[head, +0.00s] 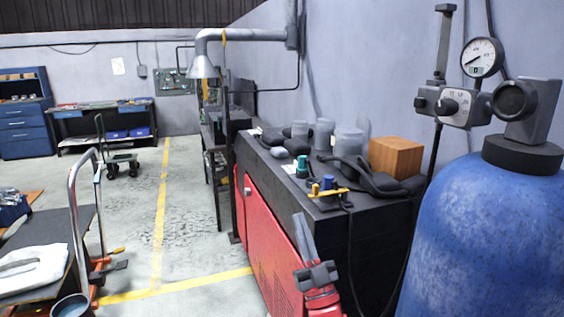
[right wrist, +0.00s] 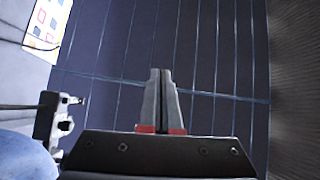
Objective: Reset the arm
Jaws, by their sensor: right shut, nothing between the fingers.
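My right gripper (head: 299,220) stands at the lower middle of the head view, in front of the black-topped red cabinet (head: 270,225). Its grey fingers point up and its wrist is red. In the right wrist view, the right gripper (right wrist: 161,72) has its two fingers together, with nothing between them. The fingers point toward the dark ribbed ceiling (right wrist: 215,60). My left gripper is in neither view.
A large blue gas cylinder (head: 490,240) with a pressure gauge (head: 482,57) stands close on the right. The cabinet top holds a wooden block (head: 396,157) and several grey cylinders. A cart (head: 78,240) stands at left; open floor (head: 190,200) lies between.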

